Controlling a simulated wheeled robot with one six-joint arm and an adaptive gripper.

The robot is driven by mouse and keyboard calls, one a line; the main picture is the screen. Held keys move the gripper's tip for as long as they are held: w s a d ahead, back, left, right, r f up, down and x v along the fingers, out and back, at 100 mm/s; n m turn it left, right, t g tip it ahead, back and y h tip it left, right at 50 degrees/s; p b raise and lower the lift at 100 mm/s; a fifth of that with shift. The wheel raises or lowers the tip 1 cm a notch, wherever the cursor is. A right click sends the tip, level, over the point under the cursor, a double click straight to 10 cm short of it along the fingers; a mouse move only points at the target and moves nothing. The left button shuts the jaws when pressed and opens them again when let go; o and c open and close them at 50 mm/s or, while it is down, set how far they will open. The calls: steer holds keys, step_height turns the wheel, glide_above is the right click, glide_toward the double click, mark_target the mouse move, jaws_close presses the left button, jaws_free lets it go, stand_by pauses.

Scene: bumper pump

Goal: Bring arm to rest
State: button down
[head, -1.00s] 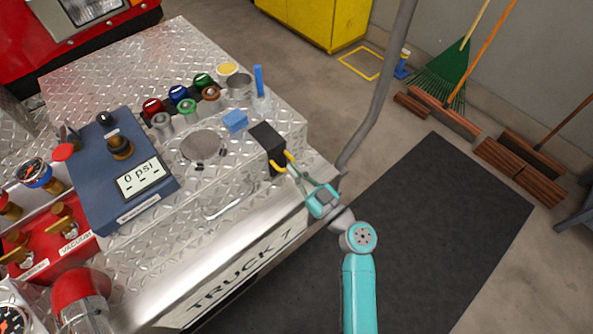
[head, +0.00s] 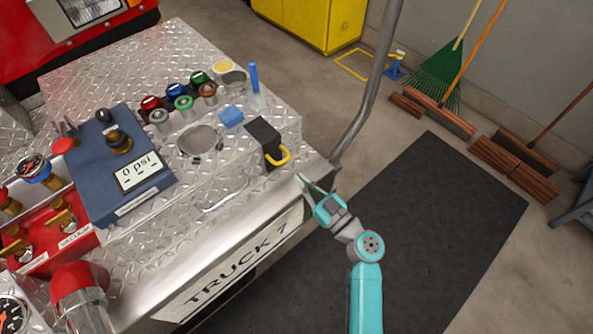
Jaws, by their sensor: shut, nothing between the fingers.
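My gripper (head: 302,180), at the end of my teal arm, is shut and empty. It is over the front right edge of the truck's diamond-plate bumper (head: 225,205), just in front of a black box with a yellow handle (head: 280,156). The fingertips look apart from the yellow handle, with a small gap between them.
A blue panel (head: 100,165) reading 0 psi and several coloured caps stand on the bumper. A blue block (head: 231,117) lies near the black box. A grey pole (head: 370,90) rises behind my gripper. The dark floor mat (head: 440,210) to the right is clear.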

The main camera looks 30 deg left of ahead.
steer(key=shift+s+d+f, duration=0.15)
steer(key=shift+d+f, duration=0.25)
steer(key=shift+f, duration=0.3)
steer(key=shift+s+d+f, duration=0.1)
steer(key=shift+d+f, duration=0.3)
steer(key=shift+f, duration=0.25)
steer(key=shift+s+d+f, duration=0.15)
steer(key=shift+d+f, duration=0.25)
steer(key=shift+f, duration=0.3)
steer(key=s+d+f+m+t+h, duration=0.2)
steer(key=s+d+f+m+h, duration=0.35)
steer(key=s+d, duration=0.4)
steer(key=s+d+f+m+t+h, duration=0.2)
steer(key=s+d+f+m+h, duration=0.35)
steer(key=d, duration=0.65)
steer(key=s+d+r+m+t+h, duration=0.1)
steer(key=s+d+r+m+h, duration=0.15)
steer(key=s+d+r, duration=0.45)
steer(key=s+d+r+m+t+h, duration=0.1)
steer(key=s+d+r+t+h, duration=0.2)
steer(key=s, duration=0.6)
steer(key=s+d+r+h, duration=0.2)
steer(key=s+r, duration=0.1)
steer(key=r, duration=0.6)
steer(key=shift+s, duration=0.25)
